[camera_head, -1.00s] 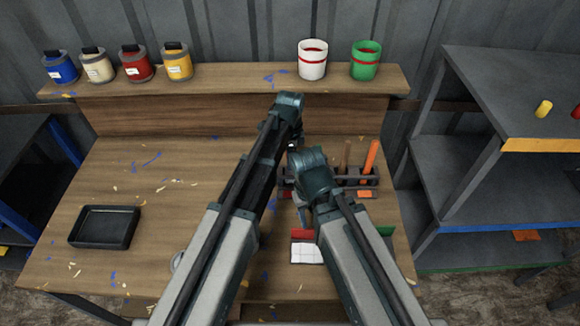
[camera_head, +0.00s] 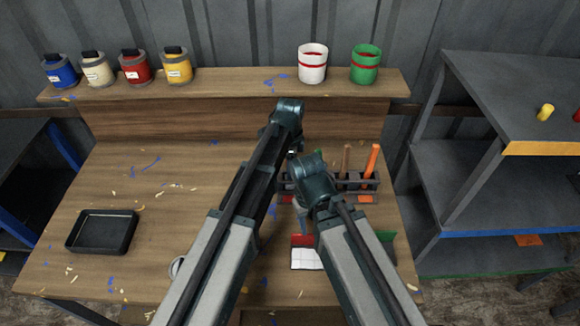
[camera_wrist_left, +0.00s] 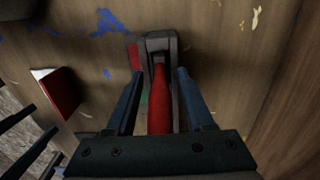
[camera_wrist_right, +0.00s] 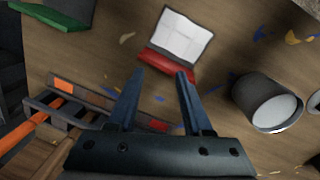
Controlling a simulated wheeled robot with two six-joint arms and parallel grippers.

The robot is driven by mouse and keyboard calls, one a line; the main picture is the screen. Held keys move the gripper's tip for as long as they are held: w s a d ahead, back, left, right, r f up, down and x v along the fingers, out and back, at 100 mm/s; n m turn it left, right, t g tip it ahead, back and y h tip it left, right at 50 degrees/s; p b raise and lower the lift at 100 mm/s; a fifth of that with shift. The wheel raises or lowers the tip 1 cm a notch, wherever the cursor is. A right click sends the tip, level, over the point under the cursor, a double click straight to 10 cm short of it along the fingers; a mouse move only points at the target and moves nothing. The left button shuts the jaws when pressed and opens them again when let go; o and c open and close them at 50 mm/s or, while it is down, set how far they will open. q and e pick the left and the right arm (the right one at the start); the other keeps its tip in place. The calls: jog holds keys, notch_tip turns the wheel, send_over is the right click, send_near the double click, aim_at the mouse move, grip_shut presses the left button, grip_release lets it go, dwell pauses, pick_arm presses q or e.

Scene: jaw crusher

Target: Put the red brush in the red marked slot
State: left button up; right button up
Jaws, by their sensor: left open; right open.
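The red brush (camera_wrist_left: 159,95) shows in the left wrist view as a red handle with its far end at the dark end slot of the rack (camera_wrist_left: 160,38). A red mark (camera_wrist_left: 135,57) is beside that slot. My left gripper (camera_wrist_left: 158,74) is open, with one finger on each side of the red handle and visible gaps. Whether the brush is fully seated I cannot tell. In the head view my arms hide the brush; the rack (camera_head: 372,184) shows partly. My right gripper (camera_wrist_right: 161,74) is open and empty, above the table near the rack.
An orange-handled tool (camera_head: 373,160) and a brown-handled one (camera_head: 346,158) stand in the rack. A red-and-white booklet-like object (camera_wrist_right: 178,40) and a can (camera_wrist_right: 268,103) are near my right gripper. A black tray (camera_head: 102,231) lies left; the table's left-middle is mostly clear.

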pick_arm(q)
notch_tip(320, 180, up, 12)
jog(key=p, duration=1.2)
jog(key=shift+r, duration=0.2)
jog(key=shift+f, duration=0.1)
jog(key=s+a+n, duration=1.6)
jog(key=a+n, duration=0.1)
jog(key=n, duration=0.1)
jog(key=s+d+f+m+b, duration=0.2)
jog(key=d, duration=0.3)
jog(key=s+d+f+m+y+b, duration=0.1)
jog(key=s+d+f+b, duration=0.1)
jog(key=d, duration=0.4)
jog(key=shift+s+m, duration=0.4)
jog(key=shift+s, duration=0.1)
